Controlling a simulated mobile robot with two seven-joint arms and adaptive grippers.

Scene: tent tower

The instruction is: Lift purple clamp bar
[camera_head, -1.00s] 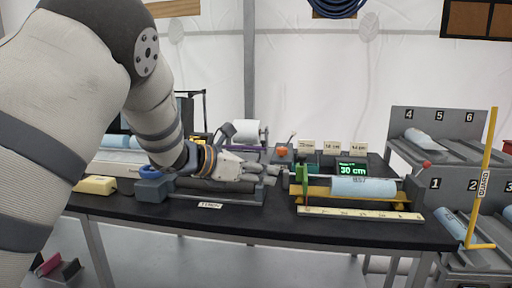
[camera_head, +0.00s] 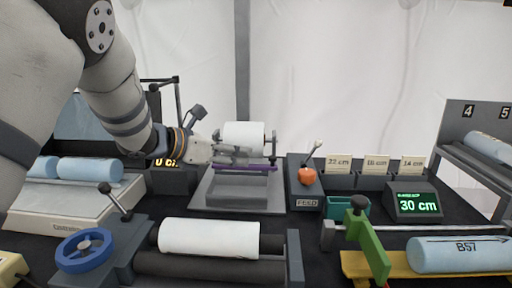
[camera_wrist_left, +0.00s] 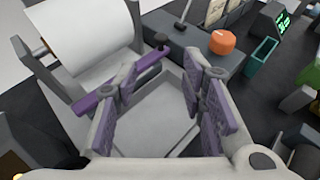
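The purple clamp bar (camera_head: 258,167) lies across the front of the paper-roll stand, below the white paper roll (camera_head: 245,135). In the left wrist view the purple clamp bar (camera_wrist_left: 148,62) runs diagonally, partly hidden behind one finger. My left gripper (camera_head: 245,154) reaches in from the left, at the bar and just in front of the roll. In the left wrist view my left gripper (camera_wrist_left: 160,75) has its fingers spread, with purplish pads and a gap between them. Whether a finger touches the bar cannot be told. My right gripper is not in view.
A feed unit with an orange knob (camera_head: 307,176) stands right of the roll stand. A teal box (camera_head: 347,209) and a display reading 30 cm (camera_head: 413,204) are farther right. A second white roll (camera_head: 209,238) and a blue handwheel (camera_head: 84,250) are in front.

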